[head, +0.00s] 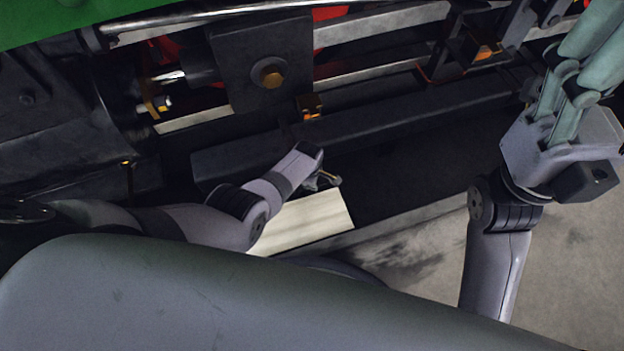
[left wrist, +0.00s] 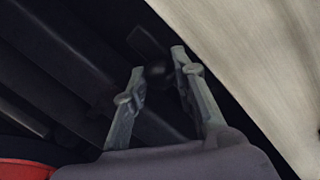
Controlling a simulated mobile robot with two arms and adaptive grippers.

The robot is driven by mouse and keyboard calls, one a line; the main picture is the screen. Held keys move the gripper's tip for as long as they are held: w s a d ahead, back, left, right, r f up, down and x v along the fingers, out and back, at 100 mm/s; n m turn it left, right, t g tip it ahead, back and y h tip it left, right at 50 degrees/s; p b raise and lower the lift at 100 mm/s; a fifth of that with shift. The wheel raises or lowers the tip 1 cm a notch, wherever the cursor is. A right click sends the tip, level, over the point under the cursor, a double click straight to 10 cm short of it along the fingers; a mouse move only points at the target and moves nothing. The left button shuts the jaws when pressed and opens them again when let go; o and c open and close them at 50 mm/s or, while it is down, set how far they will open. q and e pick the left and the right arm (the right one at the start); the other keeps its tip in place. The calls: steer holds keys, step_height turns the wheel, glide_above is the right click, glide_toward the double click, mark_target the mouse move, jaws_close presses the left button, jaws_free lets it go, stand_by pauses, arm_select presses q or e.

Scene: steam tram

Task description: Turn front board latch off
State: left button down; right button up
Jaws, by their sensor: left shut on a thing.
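My left gripper (head: 320,180) reaches down below the long dark beam, mostly hidden by its own wrist. In the left wrist view the two grey fingers (left wrist: 158,60) are shut on a dark, rounded piece (left wrist: 150,43), which looks like the latch handle. The latch's mount and how far it is turned cannot be made out. My right gripper (head: 580,75) is at the upper right, away from the latch, with its fingertips cut off by the frame edge.
The long dark beam (head: 400,118) runs just above my left gripper. Rods and a dark block with a brass bolt (head: 268,75) are behind it. A pale board (head: 310,222) lies below the left gripper. Grey floor (head: 570,230) is open at the right.

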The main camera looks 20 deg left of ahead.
arm_select(q)
steer(key=shift+a, duration=0.15)
steer(key=c, duration=1.6)
jaws_free()
steer(key=shift+c, duration=0.2)
steer(key=o, duration=0.3)
steer(key=shift+o, duration=0.2)
steer(key=shift+s+d+r, duration=0.1)
steer(key=shift+d+r, duration=0.1)
steer(key=shift+r, duration=0.6)
step_height(320, 180, up, 10)
steer(key=s, duration=0.2)
steer(key=shift+a, duration=0.1)
